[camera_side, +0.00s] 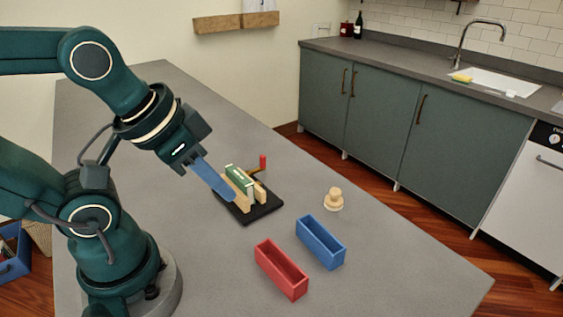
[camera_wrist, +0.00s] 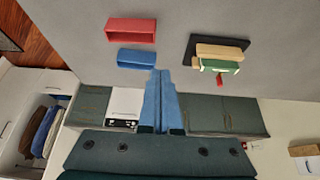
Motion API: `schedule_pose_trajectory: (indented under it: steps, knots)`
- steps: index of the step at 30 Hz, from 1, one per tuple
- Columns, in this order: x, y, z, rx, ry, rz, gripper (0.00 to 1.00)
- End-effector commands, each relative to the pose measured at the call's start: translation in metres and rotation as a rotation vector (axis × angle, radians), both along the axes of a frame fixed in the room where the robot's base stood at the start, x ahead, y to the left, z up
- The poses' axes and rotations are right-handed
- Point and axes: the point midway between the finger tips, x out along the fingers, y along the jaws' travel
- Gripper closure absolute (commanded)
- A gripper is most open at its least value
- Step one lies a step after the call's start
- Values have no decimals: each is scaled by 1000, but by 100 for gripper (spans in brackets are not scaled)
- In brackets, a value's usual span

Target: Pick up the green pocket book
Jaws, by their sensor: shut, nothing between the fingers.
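The green pocket book (camera_side: 240,181) stands upright between wooden blocks (camera_side: 256,192) on a black base (camera_side: 262,211). In the wrist view the green book (camera_wrist: 217,67) shows as a narrow strip beside a beige block (camera_wrist: 219,51), right of my fingers. My gripper (camera_side: 228,195) points down toward the base, with its blue fingers together and empty. In the side view the fingertips overlap the near-left block; I cannot tell from it whether they touch. In the wrist view my gripper (camera_wrist: 160,74) is clearly apart from the book. Part of the book is hidden by the blocks.
A red open box (camera_side: 281,270) and a blue open box (camera_side: 320,243) stand in front of the base. A small wooden knob-shaped piece (camera_side: 334,198) stands to the right. A red-topped part (camera_side: 263,162) rises behind the book.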

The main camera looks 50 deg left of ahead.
Motion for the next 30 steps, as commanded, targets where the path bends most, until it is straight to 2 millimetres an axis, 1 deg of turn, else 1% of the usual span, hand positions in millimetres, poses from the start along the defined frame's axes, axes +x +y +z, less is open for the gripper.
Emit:
schedule_pose_trajectory:
  steps: [2, 3, 5, 6, 7, 16, 20, 23, 25, 29, 30]
  knots:
    - [0, 0, 0, 0, 0, 0, 100]
    - [0, 0, 0, 0, 0, 0, 85]
    - [0, 0, 0, 0, 0, 0, 62]
    - [0, 0, 0, 0, 0, 0, 46]
    - [0, 0, 0, 0, 0, 0, 41]
    - [0, 0, 0, 3, 0, -6, 41]
    - [-1, 1, 0, 59, 3, -99, 41]
    - [5, 6, 8, 175, -5, -268, 41]
    - [13, 13, 14, 284, 16, -415, 41]
    - [33, 31, 19, 480, 111, -705, 41]
    - [40, 38, 19, 532, 151, -795, 41]
